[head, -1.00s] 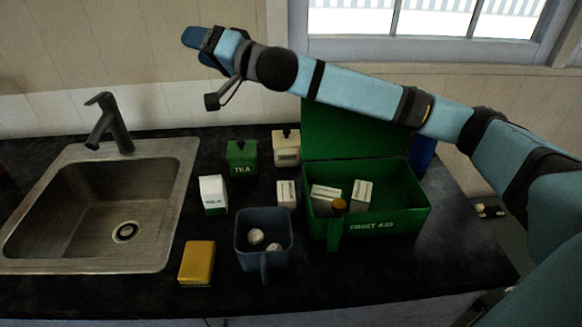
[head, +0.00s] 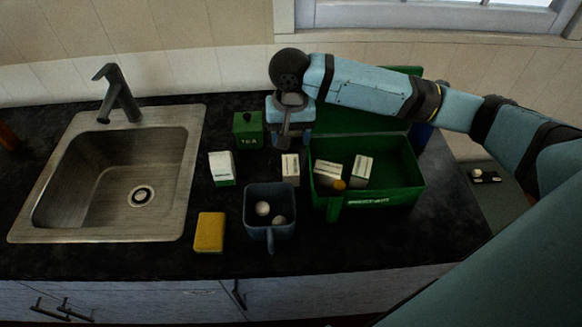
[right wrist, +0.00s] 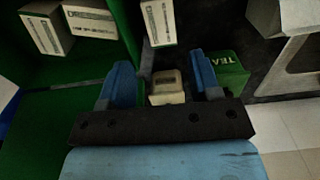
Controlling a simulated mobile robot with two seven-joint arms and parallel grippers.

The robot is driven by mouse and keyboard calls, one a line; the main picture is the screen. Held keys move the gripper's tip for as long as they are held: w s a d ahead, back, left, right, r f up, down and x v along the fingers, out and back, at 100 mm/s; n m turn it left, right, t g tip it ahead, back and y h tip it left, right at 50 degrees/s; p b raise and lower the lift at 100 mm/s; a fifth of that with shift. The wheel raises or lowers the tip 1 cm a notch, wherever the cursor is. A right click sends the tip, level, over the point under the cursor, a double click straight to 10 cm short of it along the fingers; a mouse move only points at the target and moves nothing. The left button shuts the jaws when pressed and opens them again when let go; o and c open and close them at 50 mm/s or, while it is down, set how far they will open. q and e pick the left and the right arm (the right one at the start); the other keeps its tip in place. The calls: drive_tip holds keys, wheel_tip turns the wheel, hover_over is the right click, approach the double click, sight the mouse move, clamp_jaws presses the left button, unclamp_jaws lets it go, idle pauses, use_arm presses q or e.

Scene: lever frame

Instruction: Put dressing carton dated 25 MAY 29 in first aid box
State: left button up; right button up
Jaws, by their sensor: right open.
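A white dressing carton (head: 290,170) stands on the counter left of the green first aid box (head: 400,196); it also shows in the right wrist view (right wrist: 158,22). Two similar cartons (head: 327,174) (head: 361,171) are inside the open box, also seen in the right wrist view (right wrist: 47,32). Dates are too small to read. My right gripper (head: 291,142) is open and empty, pointing down behind the counter carton. In the right wrist view its fingers (right wrist: 163,78) flank the view of a cream canister (right wrist: 167,88). My left gripper is out of view.
A green tea tin (head: 248,130), milk carton (head: 222,168), blue container (head: 269,225) with white round things and yellow block (head: 209,232) stand left. The sink (head: 130,195) is further left.

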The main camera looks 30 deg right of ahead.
sight(291, 164)
drive_tip(key=f, duration=0.9)
drive_tip(key=shift+w+d+f, duration=0.15)
drive_tip(key=shift+w+f, duration=0.05)
drive_tip(key=shift+f, duration=0.15)
drive_tip(key=c, duration=0.8)
drive_tip(key=shift+o, duration=0.2)
drive_tip(key=shift+r, duration=0.15)
